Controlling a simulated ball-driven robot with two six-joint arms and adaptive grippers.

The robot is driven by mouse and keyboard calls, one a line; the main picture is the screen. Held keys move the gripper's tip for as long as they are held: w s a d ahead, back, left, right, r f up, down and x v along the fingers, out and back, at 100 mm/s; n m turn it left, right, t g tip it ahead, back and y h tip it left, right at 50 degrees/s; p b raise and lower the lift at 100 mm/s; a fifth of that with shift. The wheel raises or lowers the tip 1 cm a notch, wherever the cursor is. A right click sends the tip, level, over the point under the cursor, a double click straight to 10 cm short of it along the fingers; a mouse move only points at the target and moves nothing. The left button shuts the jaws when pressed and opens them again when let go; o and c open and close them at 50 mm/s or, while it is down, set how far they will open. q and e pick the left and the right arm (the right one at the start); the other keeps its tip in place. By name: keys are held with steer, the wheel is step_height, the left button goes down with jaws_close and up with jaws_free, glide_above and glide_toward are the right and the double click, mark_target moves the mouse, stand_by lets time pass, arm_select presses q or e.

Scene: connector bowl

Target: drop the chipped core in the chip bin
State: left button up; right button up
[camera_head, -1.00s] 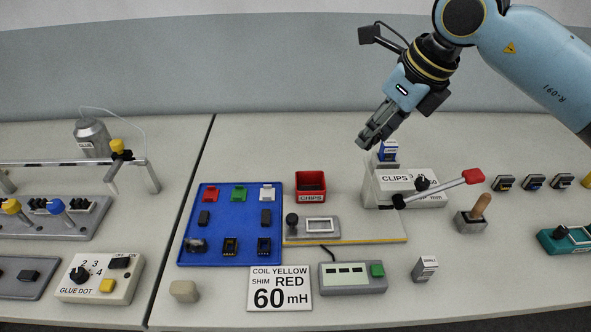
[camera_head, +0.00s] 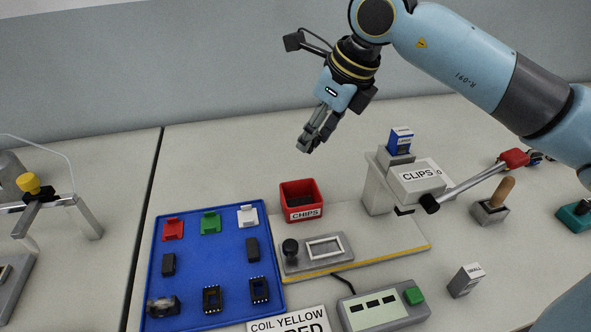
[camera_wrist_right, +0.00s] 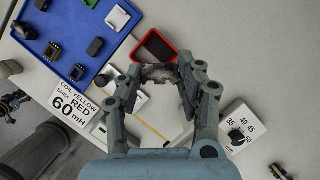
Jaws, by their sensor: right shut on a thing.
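The chip bin (camera_head: 302,213) is a small red open box labelled CHIPS, at the middle of the table in the head view. It also shows in the wrist view (camera_wrist_right: 137,52), just beyond my fingertips. My right gripper (camera_head: 307,143) hangs above and behind the bin in the head view. In the wrist view my right gripper (camera_wrist_right: 162,74) is shut on the chipped core (camera_wrist_right: 160,72), a small grey, rough-looking piece between the fingertips. The core is hard to make out in the head view. My left gripper is in neither view.
A blue tray (camera_head: 208,240) with coloured clips and dark parts lies left of the bin. A grey fixture (camera_head: 318,250) stands in front of it. The CLIPS dispenser (camera_head: 418,178) and its red-tipped lever stand at the right. The table behind the bin is clear.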

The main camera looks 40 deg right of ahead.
step_height(320, 180, down, 6)
steer(key=b, duration=0.3)
steer(key=shift+s, duration=0.1)
steer(key=shift+r, duration=0.1)
steer(key=o, duration=1.2)
steer(key=shift+o, duration=0.2)
steer(key=v, duration=1.2)
